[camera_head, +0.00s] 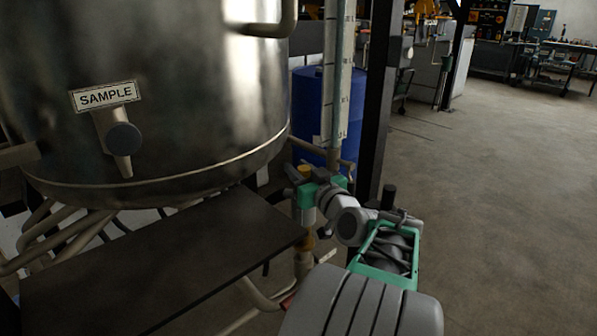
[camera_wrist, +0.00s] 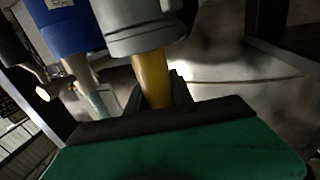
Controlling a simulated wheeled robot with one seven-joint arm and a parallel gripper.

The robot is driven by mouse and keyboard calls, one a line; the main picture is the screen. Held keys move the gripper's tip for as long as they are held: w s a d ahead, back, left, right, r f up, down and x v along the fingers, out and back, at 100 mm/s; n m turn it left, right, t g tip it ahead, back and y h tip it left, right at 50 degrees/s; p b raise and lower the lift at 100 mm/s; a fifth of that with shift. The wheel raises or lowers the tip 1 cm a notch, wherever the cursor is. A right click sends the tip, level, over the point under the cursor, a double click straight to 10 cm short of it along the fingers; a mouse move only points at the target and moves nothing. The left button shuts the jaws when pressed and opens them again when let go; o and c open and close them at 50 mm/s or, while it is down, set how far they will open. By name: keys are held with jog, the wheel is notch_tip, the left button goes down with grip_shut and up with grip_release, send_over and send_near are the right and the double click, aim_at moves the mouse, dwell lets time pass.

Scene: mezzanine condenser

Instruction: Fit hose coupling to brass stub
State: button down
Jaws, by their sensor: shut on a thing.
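My gripper (camera_head: 322,190), with green fingers, is low beside the right edge of the steel tank. It is shut on the hose coupling, whose yellow end (camera_head: 304,171) shows above the fingers. In the wrist view a yellow cylinder (camera_wrist: 152,78) joins a wide grey collar (camera_wrist: 137,25), just beyond a dark jaw pad and a green finger. Below the fingers, a light grey piece stands above a brownish, brass-like fitting (camera_head: 308,241) on a beige pipe (camera_head: 303,264). The fingers hide much of this, so I cannot tell whether coupling and stub touch.
The steel tank (camera_head: 190,80) with a SAMPLE valve (camera_head: 122,138) fills the left. A dark flat shelf (camera_head: 150,265) lies below it. A blue drum (camera_head: 309,105), a white gauge column (camera_head: 338,70) and a dark post (camera_head: 376,100) stand behind my gripper. Open floor lies right.

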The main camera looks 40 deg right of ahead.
aim_at(305, 218)
jog(key=shift+f+b, duration=3.25)
jog(key=shift+b, duration=0.35)
jog(key=c, duration=1.3)
grip_release()
jog(key=shift+c, duration=0.2)
jog(key=o, duration=0.3)
jog(key=shift+s, duration=0.1)
jog(key=p+v, duration=0.1)
jog(key=v, duration=0.6)
jog(key=shift+s+a, duration=0.15)
jog(key=shift+s, duration=0.2)
